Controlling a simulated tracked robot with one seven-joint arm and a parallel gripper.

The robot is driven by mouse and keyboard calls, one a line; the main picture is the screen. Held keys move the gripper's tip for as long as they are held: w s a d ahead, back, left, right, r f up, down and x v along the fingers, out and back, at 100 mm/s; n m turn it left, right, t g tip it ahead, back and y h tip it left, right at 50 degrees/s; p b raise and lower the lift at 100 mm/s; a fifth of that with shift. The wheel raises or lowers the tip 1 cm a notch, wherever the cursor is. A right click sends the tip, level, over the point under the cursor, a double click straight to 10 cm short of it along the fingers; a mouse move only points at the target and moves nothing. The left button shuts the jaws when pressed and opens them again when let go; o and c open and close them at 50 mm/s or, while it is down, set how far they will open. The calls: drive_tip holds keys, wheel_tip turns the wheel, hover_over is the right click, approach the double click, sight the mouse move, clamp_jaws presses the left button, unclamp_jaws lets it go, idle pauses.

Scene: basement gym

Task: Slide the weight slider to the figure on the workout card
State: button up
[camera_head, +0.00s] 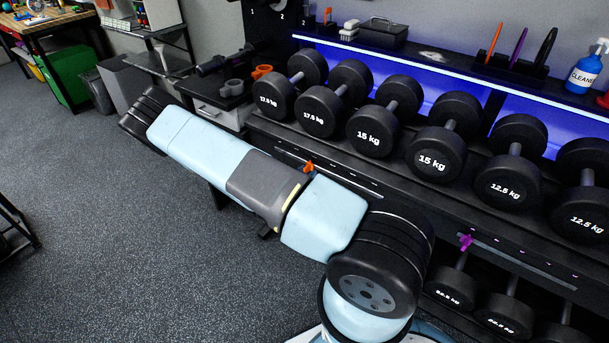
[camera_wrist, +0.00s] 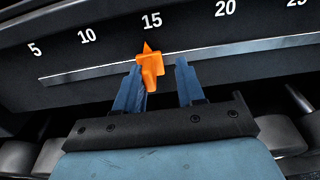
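The orange weight slider (camera_wrist: 151,66) sits on a pale rail (camera_wrist: 90,73) in the wrist view, its pointer at the 15 mark of a printed scale. In the head view the orange slider (camera_head: 309,167) shows just above my arm, on the rack's front edge. My gripper (camera_wrist: 160,76) is open below the rail. The slider's lower tab is between the fingers, close to the left finger; I cannot tell whether they touch. A gap separates it from the right finger. My arm hides the gripper in the head view. I cannot make out a workout card.
Dumbbells (camera_head: 378,131) line the rack above the rail. A purple slider (camera_head: 466,241) sits on a lower rail, with more dumbbells (camera_head: 455,288) below. A cleaner bottle (camera_head: 586,72) stands on the top shelf. Open floor (camera_head: 120,240) lies left of my arm.

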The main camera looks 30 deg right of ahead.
drive_tip(key=v, duration=1.3)
drive_tip(key=shift+a, duration=0.35)
drive_tip(key=shift+s, duration=0.15)
drive_tip(key=s+d+r+m+g+y, duration=0.1)
drive_tip(key=s+r+m+g+y, duration=0.3)
drive_tip(key=r+m, duration=0.7)
drive_tip(key=s+d+r+m+g+y, duration=0.25)
drive_tip(key=r+m+g, duration=0.35)
drive_tip(key=r, duration=1.1)
drive_tip(key=s+a+r+m+t+y, duration=0.2)
drive_tip(key=s+r+m+t+y, duration=0.1)
drive_tip(key=s+r, duration=0.4)
drive_tip(key=s+a+r+m+t+y, duration=0.1)
drive_tip(key=s+r+m+t+y, duration=0.2)
drive_tip(key=r, duration=1.1)
drive_tip(key=s+y, duration=0.3)
drive_tip(key=s, duration=0.2)
drive_tip(key=shift+s+a+r+m+t, duration=0.25)
drive_tip(key=shift+s+a+m+t, duration=0.1)
drive_tip(key=shift+m+t, duration=0.05)
